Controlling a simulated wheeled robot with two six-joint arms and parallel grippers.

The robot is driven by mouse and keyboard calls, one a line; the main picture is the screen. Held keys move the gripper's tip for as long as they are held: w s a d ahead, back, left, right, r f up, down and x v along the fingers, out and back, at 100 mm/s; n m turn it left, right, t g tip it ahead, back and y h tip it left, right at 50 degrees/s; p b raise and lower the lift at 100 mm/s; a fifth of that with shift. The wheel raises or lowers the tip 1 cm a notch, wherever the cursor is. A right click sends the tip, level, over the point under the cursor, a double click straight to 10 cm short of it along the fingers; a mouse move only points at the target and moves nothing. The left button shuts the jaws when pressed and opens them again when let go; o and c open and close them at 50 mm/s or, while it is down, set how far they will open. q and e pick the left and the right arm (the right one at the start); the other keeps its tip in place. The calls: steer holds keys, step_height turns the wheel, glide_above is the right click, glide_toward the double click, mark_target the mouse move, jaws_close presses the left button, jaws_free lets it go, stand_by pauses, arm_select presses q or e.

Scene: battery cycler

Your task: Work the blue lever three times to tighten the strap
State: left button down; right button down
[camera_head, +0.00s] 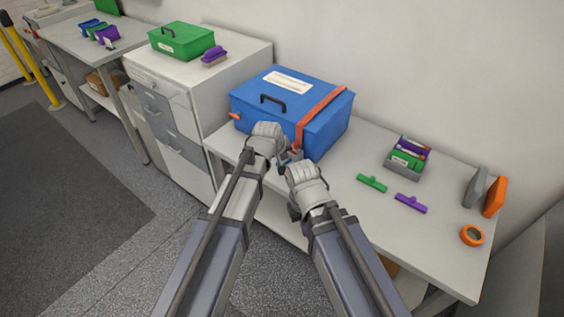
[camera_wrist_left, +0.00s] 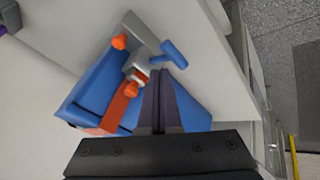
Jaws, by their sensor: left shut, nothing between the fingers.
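The blue box (camera_head: 290,88) stands on the workbench with an orange strap (camera_head: 322,108) over its right part. The strap (camera_wrist_left: 118,108) runs to a grey buckle (camera_wrist_left: 138,68) in the left wrist view. In the head view my left gripper (camera_head: 281,154) is in front of the box and partly hides the buckle. My right gripper (camera_head: 290,172) is just beside it, fingertips unclear.
On the workbench (camera_head: 340,185), right of the box, are a grey tray (camera_head: 405,172), a green piece (camera_head: 371,183), a purple piece (camera_head: 411,203) and an orange tape roll (camera_head: 472,235). A white cabinet (camera_head: 170,75) with a green box (camera_head: 181,40) stands left.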

arm_select(q)
steer(key=r+p, duration=0.3)
steer(key=w+r+p, duration=0.1)
steer(key=r, duration=0.1)
steer(key=shift+d+p, duration=0.4)
steer(key=shift+f, duration=0.1)
stand_by(2.4)
steer(key=r+p, duration=0.3)
steer(key=shift+w+d+r+p, duration=0.3)
steer(key=shift+w, duration=0.1)
steer(key=shift+f, duration=0.1)
steer(key=b, duration=0.9)
glide_above(287, 163)
steer(key=s+a, duration=0.1)
steer(key=s, duration=0.1)
step_height(287, 163, down, 8)
steer(key=shift+a+f, duration=0.15)
stand_by(1.3)
steer(key=shift+f, duration=0.4)
